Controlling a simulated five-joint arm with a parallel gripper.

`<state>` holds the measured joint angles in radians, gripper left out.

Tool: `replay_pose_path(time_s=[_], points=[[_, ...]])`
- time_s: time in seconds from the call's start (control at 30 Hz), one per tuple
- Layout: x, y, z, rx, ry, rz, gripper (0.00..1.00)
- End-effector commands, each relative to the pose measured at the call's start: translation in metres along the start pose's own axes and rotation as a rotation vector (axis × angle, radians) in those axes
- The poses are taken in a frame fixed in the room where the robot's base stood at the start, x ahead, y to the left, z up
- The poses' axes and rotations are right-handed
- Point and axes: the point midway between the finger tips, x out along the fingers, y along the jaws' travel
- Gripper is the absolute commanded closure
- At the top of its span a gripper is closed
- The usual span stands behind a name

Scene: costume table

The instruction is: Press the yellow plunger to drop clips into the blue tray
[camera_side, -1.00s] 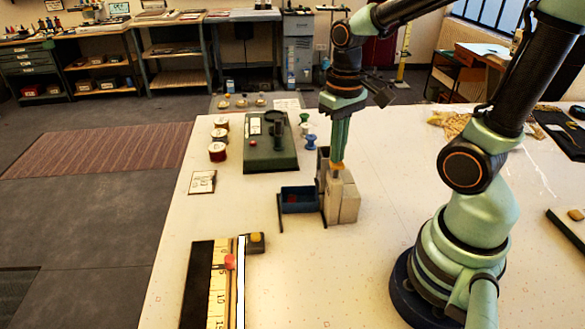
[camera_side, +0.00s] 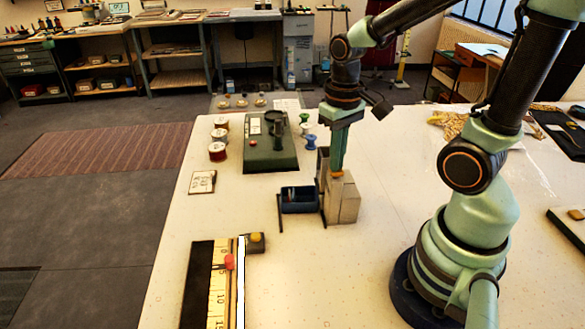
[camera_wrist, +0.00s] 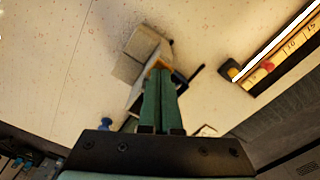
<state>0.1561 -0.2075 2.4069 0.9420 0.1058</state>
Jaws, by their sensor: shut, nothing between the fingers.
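The dispenser (camera_side: 341,202) is a pale grey block standing on the table. Its yellow plunger (camera_side: 336,174) shows only as a thin strip under my fingertips, low against the block top. My gripper (camera_side: 337,168) is shut and empty, pointing down with its tips on the plunger. In the wrist view, the shut fingers (camera_wrist: 159,72) cover most of the yellow plunger (camera_wrist: 178,74). The blue tray (camera_side: 301,208) sits left of the dispenser, and small pale and reddish bits, seemingly clips, show inside it. How many cannot be told.
A green machine (camera_side: 271,145) and several thread spools (camera_side: 217,151) stand behind the tray. A ruler board (camera_side: 215,280) lies at the front left. A small card (camera_side: 202,182) lies at the left.

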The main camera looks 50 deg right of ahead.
Motion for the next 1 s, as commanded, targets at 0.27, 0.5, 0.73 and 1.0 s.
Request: replay_pose_path(time_s=[0.27, 0.5, 0.73, 1.0], points=[[0.0, 0.0, 0.0, 0.0, 0.0, 0.0, 1.0], [-0.005, 0.0, 0.0, 0.0, 0.001, 0.0, 1.0], [-0.013, 0.0, -0.001, 0.0, 0.002, 0.0, 1.0], [-0.023, 0.0, -0.001, 0.0, 0.002, 0.0, 1.0]])
